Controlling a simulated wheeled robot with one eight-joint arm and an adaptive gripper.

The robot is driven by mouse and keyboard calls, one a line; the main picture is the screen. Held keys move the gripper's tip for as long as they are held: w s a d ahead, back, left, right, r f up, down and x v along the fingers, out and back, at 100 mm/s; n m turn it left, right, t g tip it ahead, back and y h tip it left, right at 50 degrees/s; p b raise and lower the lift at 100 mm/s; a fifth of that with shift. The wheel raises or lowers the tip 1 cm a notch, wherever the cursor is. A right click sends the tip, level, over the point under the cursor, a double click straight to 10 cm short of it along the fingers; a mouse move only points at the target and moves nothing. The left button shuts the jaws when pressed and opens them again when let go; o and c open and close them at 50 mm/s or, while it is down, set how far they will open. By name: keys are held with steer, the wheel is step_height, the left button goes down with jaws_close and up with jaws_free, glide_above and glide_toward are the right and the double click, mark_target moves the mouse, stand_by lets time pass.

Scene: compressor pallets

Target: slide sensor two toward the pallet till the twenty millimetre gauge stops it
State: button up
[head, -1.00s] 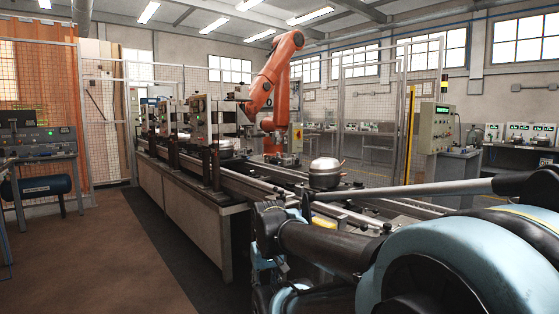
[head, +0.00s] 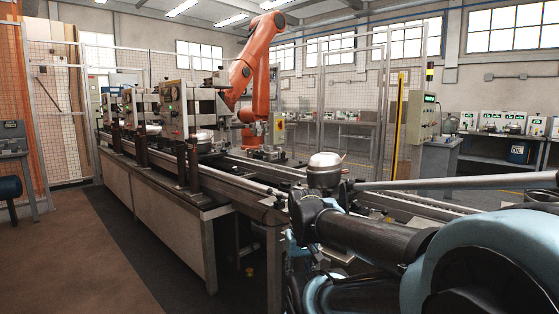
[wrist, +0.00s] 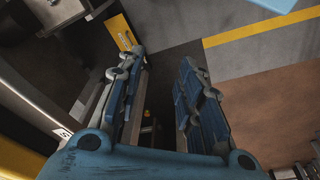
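My gripper (wrist: 162,68) is open and empty in the wrist view, its two blue-padded fingers apart over dark floor. In the head view my own arm hides it. A yellow block with dark marks (wrist: 122,32) sits by the conveyor edge, just beyond the left fingertip; I cannot tell whether it is the gauge. A silver compressor dome (head: 326,168) stands upright on the conveyor (head: 245,182) behind my arm; its pallet is mostly hidden. I cannot make out sensor two in either view.
An orange robot arm (head: 257,75) stands behind the conveyor. Several station posts (head: 175,108) line its left part. A green-screened control box (head: 421,118) is at the right. Brown floor (head: 60,250) is open at the left. A yellow floor stripe (wrist: 260,28) crosses the wrist view.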

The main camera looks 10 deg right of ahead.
steer(key=shift+o, duration=0.8)
steer(key=shift+s+r, duration=0.25)
steer(key=shift+r, duration=0.05)
step_height(320, 180, up, 28)
steer(key=m+g, duration=0.2)
steer(key=m, duration=0.9)
glide_above(279, 199)
steer(key=w, duration=0.1)
step_height(279, 199, down, 18)
steer(key=shift+w+d+r, duration=0.15)
jaws_close()
